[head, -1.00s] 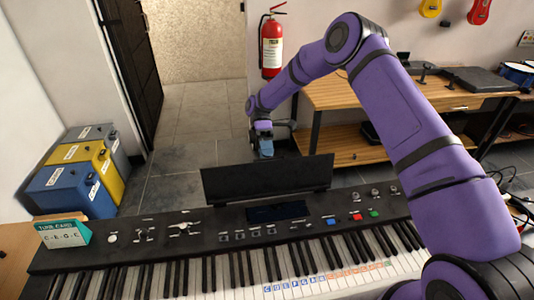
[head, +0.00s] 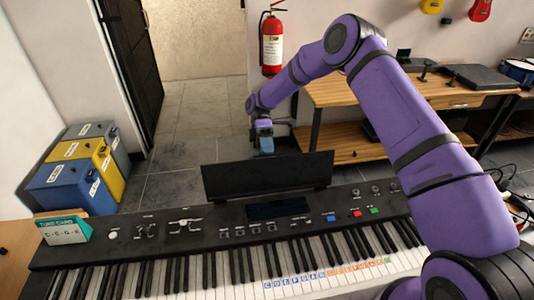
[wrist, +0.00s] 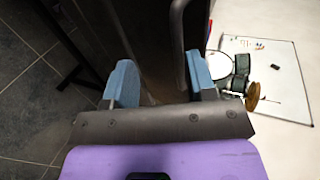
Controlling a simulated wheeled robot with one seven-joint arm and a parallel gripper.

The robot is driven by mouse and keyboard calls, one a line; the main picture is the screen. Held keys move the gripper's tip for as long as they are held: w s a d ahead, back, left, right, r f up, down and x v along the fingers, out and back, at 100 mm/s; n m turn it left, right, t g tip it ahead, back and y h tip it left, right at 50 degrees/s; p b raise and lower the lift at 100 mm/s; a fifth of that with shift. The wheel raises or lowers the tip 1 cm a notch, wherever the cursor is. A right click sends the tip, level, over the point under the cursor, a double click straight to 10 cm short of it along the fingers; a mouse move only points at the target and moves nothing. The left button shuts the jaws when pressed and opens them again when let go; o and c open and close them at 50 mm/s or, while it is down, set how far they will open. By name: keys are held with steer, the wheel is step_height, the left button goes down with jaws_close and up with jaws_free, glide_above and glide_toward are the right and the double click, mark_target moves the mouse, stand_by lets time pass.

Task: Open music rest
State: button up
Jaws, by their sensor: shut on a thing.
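The music rest (head: 267,178) is a wide black panel standing nearly upright, leaning slightly, at the back edge of the keyboard (head: 130,232). My gripper (head: 265,145) comes down from behind it, at its top edge near the middle. Most of the fingers are hidden behind the panel in the head view. In the wrist view the two blue fingertips (wrist: 162,80) stand apart, one on each side of a dark part of the music rest (wrist: 150,40). My gripper is shut on it; the exact contact is hard to see.
A tune card (head: 64,228) stands at the keyboard's left end. Blue and yellow boxes (head: 78,170) stand on the floor at left. A wooden bench (head: 345,92) is behind my arm at right. The floor behind the keyboard is open.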

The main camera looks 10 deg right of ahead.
steer(key=v, duration=0.6)
steer(key=shift+w, duration=0.25)
steer(key=shift+r, duration=0.25)
steer(key=s+d+r+m+t, duration=0.3)
steer(key=s+r, duration=0.2)
steer(key=r, duration=0.4)
steer(key=s+d+r+m+t, duration=0.3)
steer(key=s+r, duration=0.2)
steer(key=r, duration=0.5)
steer(key=s+d+r+m+t, duration=0.3)
steer(key=s+r, duration=0.1)
steer(key=r, duration=0.5)
steer(key=s+d+r+m+t, duration=0.1)
steer(key=s+d+m+t, duration=0.2)
steer(key=s, duration=0.5)
steer(key=s+d+r+m+t, duration=0.1)
steer(key=s+d+m+t, duration=0.2)
steer(key=s, duration=0.6)
steer(key=s+d+r+m+t, duration=0.2)
steer(key=s+d+m+t, duration=0.1)
steer(key=s, duration=0.6)
steer(key=shift+d+t, duration=0.4)
